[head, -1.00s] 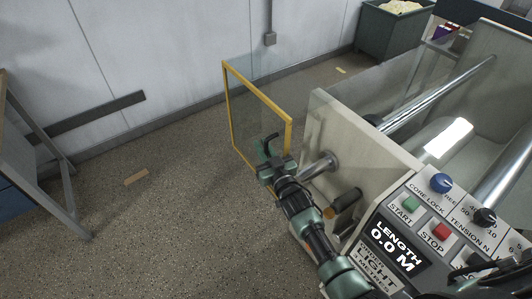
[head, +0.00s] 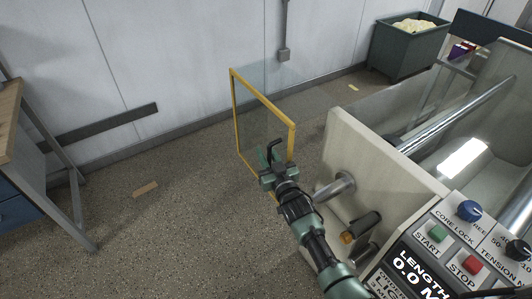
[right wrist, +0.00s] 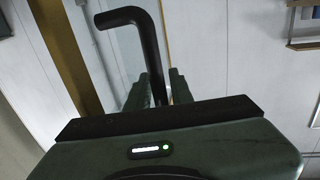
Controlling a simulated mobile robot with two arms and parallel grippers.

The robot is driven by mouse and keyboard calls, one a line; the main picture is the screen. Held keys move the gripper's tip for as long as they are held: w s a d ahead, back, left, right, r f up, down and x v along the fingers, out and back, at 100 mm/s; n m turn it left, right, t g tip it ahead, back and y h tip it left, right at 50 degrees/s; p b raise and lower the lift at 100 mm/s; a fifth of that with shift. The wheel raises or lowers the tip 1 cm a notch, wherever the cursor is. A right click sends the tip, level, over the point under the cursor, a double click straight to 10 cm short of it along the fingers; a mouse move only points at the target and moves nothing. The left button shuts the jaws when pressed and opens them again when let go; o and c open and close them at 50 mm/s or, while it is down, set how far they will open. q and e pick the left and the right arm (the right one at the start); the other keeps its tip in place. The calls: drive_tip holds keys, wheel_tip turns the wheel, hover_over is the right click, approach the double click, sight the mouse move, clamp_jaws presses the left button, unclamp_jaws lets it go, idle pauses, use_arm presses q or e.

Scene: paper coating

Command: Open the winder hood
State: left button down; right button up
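The winder hood appears to be the clear panel with a yellow frame (head: 265,97) in the middle of the head view. It stands out to the left of the pale machine, its lower part partly hidden by my right arm. A black bent handle (head: 274,146) is by its lower right edge; in the right wrist view the handle (right wrist: 150,45) runs down between the fingers. My right gripper (head: 272,162) is closed around this handle, with the fingers (right wrist: 158,93) close on both sides. My left gripper is not in view.
The machine's pale side wall (head: 375,165) is right of the panel, with a metal shaft end (head: 335,187) and a dark knob (head: 367,222) sticking out near my right arm. A control panel (head: 450,235) is at lower right. A bench (head: 15,125) stands at left; the floor between is mostly clear.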

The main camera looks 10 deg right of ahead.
drive_tip(key=shift+s, duration=0.1)
drive_tip(key=s, duration=0.5)
drive_tip(key=s+d, duration=0.1)
drive_tip(key=s, duration=0.1)
drive_tip(key=shift+s+d, duration=0.1)
drive_tip(key=shift+s, duration=0.15)
drive_tip(key=s+d+f+g+h, duration=0.1)
drive_tip(key=s+f+g, duration=0.2)
drive_tip(key=s+f, duration=0.55)
drive_tip(key=s+d+f+g, duration=0.1)
drive_tip(key=s+f+g, duration=0.25)
drive_tip(key=f, duration=0.95)
drive_tip(key=s+d+f+g+h, duration=0.1)
drive_tip(key=s+f+g, duration=0.1)
drive_tip(key=s+f, duration=0.7)
drive_tip(key=s+d+f+g, duration=0.1)
drive_tip(key=s+f, duration=0.4)
drive_tip(key=s, duration=0.5)
drive_tip(key=s+d+f+g, duration=0.2)
drive_tip(key=s+f+g, duration=0.2)
drive_tip(key=s, duration=0.7)
drive_tip(key=s+d+f+g, duration=0.2)
drive_tip(key=s+f+g, duration=0.1)
drive_tip(key=s+f, duration=0.5)
drive_tip(key=shift+s+n+h, duration=0.4)
drive_tip(key=shift+s, duration=0.75)
